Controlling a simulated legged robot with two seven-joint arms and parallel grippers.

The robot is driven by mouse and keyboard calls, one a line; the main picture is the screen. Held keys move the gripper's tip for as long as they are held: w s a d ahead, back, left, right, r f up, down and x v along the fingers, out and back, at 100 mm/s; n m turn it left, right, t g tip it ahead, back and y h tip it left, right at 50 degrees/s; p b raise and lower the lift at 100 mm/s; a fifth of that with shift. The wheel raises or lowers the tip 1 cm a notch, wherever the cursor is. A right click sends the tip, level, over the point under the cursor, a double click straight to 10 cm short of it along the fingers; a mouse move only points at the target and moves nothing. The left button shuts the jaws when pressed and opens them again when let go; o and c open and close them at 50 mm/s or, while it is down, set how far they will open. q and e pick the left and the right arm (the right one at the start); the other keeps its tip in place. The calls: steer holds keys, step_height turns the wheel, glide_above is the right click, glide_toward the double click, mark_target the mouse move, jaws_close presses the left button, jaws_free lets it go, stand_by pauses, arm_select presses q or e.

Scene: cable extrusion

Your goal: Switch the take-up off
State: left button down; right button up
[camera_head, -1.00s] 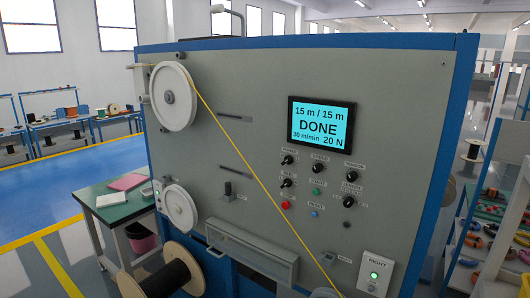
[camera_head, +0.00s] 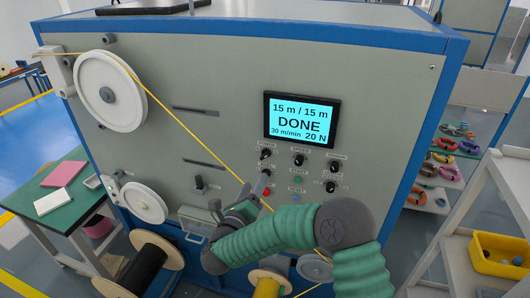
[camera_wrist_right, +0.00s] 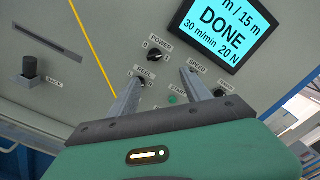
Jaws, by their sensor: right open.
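The grey machine panel (camera_head: 215,90) carries a lit screen (camera_head: 300,121) reading "15 m / 15 m DONE". Below it are several black knobs, including the POWER knob (camera_wrist_right: 155,52). Under that is a second knob (camera_wrist_right: 139,84) whose small label seems to read REEL; it sits beside the left finger in the right wrist view. I cannot see any label reading take-up. My right gripper (camera_wrist_right: 160,80) is open and empty, its fingers pointing at the knobs. My left gripper is out of view.
A yellow cable (camera_head: 180,118) runs from the white wheel (camera_head: 110,91) diagonally down the panel. A black spool (camera_head: 142,264) and a yellow spool (camera_head: 267,284) stand low in front. A green table (camera_head: 75,200) is left, a shelf with a yellow bin (camera_head: 498,256) right.

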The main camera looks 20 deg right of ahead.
steer(key=p, duration=0.2)
glide_toward(264, 158)
steer(key=d, duration=0.2)
steer(key=w+p, duration=0.1)
steer(key=w, duration=0.1)
steer(key=w+d+p, duration=0.1)
steer(key=w, duration=0.2)
steer(key=w+p, duration=0.1)
steer(key=w, duration=0.1)
steer(key=shift+w+d+r, duration=0.1)
steer(key=shift+w+d, duration=0.1)
steer(key=shift+d, duration=0.1)
steer(key=shift+w+d+p, duration=0.15)
steer(key=shift+p, duration=0.2)
steer(key=shift+d, duration=0.45)
steer(key=shift+w+d, duration=0.1)
steer(key=shift+d, duration=0.3)
steer(key=shift+c, duration=0.5)
steer(key=shift+w+d+f, duration=0.1)
steer(key=shift+f, duration=0.15)
steer(key=c, duration=0.5)
steer(key=shift+a, duration=0.25)
steer(key=c, duration=0.5)
jaws_close()
